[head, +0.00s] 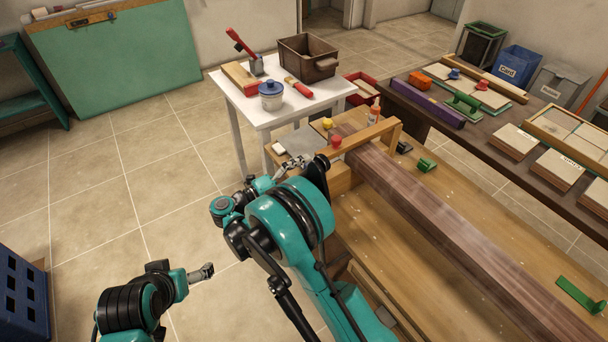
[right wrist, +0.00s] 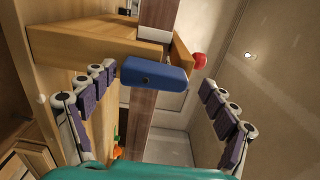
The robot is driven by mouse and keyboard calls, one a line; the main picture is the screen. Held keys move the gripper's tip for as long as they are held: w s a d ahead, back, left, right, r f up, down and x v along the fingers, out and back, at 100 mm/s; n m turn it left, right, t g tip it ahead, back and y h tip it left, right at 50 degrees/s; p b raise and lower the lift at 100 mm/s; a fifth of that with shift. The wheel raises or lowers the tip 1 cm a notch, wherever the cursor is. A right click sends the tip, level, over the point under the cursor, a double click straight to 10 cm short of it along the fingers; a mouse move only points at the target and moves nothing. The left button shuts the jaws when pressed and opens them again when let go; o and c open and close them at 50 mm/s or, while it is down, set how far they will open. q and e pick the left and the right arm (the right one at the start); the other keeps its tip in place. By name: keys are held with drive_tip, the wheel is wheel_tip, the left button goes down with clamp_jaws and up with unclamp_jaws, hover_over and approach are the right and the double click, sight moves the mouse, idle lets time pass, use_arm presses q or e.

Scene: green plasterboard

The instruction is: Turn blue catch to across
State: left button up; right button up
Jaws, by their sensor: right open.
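The blue catch (right wrist: 155,75) is a rounded block with a dark pivot spot on its face. It shows in the right wrist view in front of a wooden bar (right wrist: 90,42), its long side running roughly left to right and slightly tilted. My right gripper (right wrist: 158,79) is open, one finger on each side of the catch, with visible gaps and no clear contact.
A red knob (right wrist: 200,61) is just right of the catch. A long dark board (head: 440,225) lies along the bench (head: 400,215). A white table (head: 230,100) with tools and a brown box (head: 306,58) stands behind. Open floor (head: 110,210) lies left.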

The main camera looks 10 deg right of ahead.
drive_tip(key=r, duration=0.5)
drive_tip(key=w+r, duration=0.1)
drive_tip(key=r, duration=0.2)
drive_tip(key=shift+d+r, duration=0.2)
drive_tip(key=shift+d, duration=0.1)
use_arm(q)
drive_tip(key=shift+f, duration=0.1)
use_arm(e)
drive_tip(key=r+v, duration=0.1)
drive_tip(key=v, duration=0.9)
drive_tip(key=shift+s, duration=0.35)
drive_tip(key=shift+d+r, duration=0.1)
